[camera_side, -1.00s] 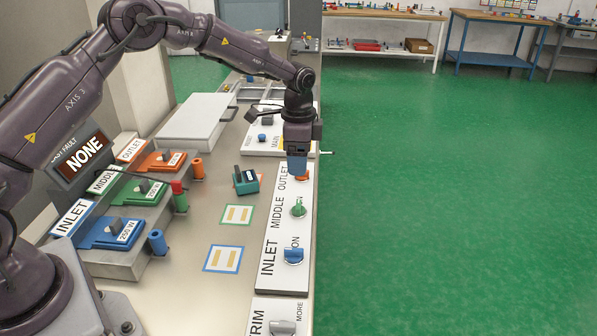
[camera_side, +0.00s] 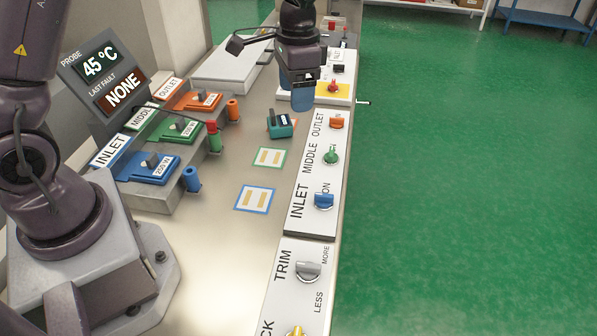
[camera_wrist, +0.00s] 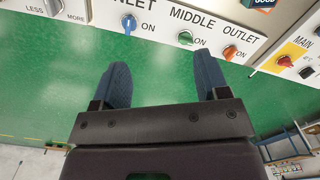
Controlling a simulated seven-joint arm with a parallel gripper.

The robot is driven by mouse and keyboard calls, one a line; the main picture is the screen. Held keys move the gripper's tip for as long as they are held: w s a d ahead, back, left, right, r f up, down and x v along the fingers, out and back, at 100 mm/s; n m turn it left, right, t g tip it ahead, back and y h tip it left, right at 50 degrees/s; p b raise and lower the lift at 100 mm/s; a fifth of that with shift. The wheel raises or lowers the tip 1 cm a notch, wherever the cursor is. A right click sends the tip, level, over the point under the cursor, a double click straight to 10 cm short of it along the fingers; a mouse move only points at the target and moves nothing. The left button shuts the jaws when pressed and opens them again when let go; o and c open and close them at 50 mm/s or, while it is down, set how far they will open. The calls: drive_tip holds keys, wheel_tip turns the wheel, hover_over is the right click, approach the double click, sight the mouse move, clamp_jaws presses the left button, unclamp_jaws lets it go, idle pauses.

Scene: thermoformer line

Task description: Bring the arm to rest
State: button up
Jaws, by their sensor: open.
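My gripper (camera_side: 302,98) is open and empty, its blue fingers pointing down above the bench near the main panel. In the wrist view my gripper (camera_wrist: 162,75) shows two blue fingers spread apart, with only green floor between them. The control strip carries a blue INLET knob (camera_side: 323,201), a green MIDDLE knob (camera_side: 331,156) and an orange OUTLET knob (camera_side: 337,122). My fingers are apart from all three. In the wrist view the OUTLET knob (camera_wrist: 229,52) lies beyond the right finger. The exact height of my gripper above the bench is unclear.
A red knob (camera_side: 333,88) on a yellow plate stands right behind my gripper. A teal block (camera_side: 280,124) and stepped heater modules (camera_side: 160,167) sit on the bench. The display (camera_side: 99,62) reads 45 °C. Open green floor (camera_side: 460,190) lies to the right.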

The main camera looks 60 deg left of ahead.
drive_tip(key=s+d+r+n+t, duration=0.1)
drive_tip(key=s+r+t, duration=0.2)
drive_tip(key=s+r, duration=0.3)
drive_tip(key=s+r+n+t, duration=0.2)
drive_tip(key=s+r, duration=0.5)
drive_tip(key=s, duration=0.8)
drive_tip(key=shift+s+d+n+t, duration=0.2)
drive_tip(key=shift+d+n+t, duration=0.1)
drive_tip(key=shift+d+t, duration=0.1)
